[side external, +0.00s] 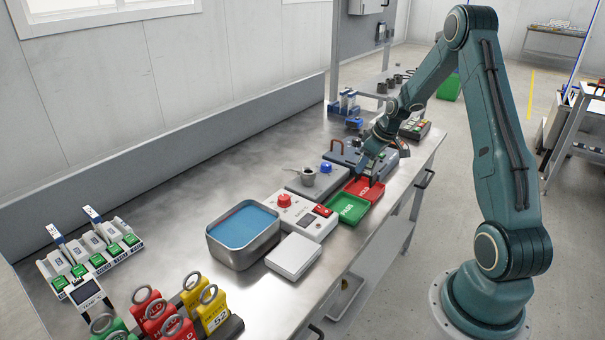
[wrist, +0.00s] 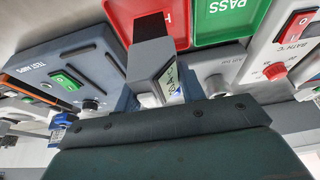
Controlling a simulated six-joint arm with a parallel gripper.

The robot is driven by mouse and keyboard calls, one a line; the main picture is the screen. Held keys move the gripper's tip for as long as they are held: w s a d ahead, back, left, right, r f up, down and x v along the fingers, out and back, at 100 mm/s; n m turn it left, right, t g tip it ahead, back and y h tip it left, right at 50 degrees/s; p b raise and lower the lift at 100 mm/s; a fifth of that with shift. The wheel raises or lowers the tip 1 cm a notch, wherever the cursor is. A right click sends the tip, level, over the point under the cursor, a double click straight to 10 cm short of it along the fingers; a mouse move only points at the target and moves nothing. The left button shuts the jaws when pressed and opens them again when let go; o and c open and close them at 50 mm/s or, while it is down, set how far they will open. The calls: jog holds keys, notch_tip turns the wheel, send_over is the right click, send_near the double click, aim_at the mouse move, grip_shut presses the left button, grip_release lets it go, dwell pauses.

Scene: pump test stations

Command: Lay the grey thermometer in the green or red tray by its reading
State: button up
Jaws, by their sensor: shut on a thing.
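My gripper (wrist: 160,78) is shut on the grey thermometer (wrist: 172,82), whose small pale display shows beside the dark finger in the wrist view. The digits are tilted and too small to read surely. The green tray (wrist: 228,18), marked PASS, and the red tray (wrist: 125,12) lie beyond the gripper in the wrist view. The finger hides part of the red tray's lettering. In the side view my gripper (side external: 374,166) is at the back edge of the red tray (side external: 360,184), with the green tray (side external: 347,208) nearer the camera. The thermometer is hard to make out there.
A grey test box (wrist: 75,72) stands beside the trays. A white control box (side external: 298,217) with a red knob, a blue-filled basin (side external: 243,234) and a white block (side external: 294,256) stand nearer. Yellow and red tags (side external: 190,305) crowd the near end. The bench's left middle is clear.

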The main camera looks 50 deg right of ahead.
aim_at(365, 171)
jog(key=shift+f, duration=1.45)
jog(key=shift+f, duration=0.1)
jog(key=o, duration=1.2)
jog(key=v, duration=1.2)
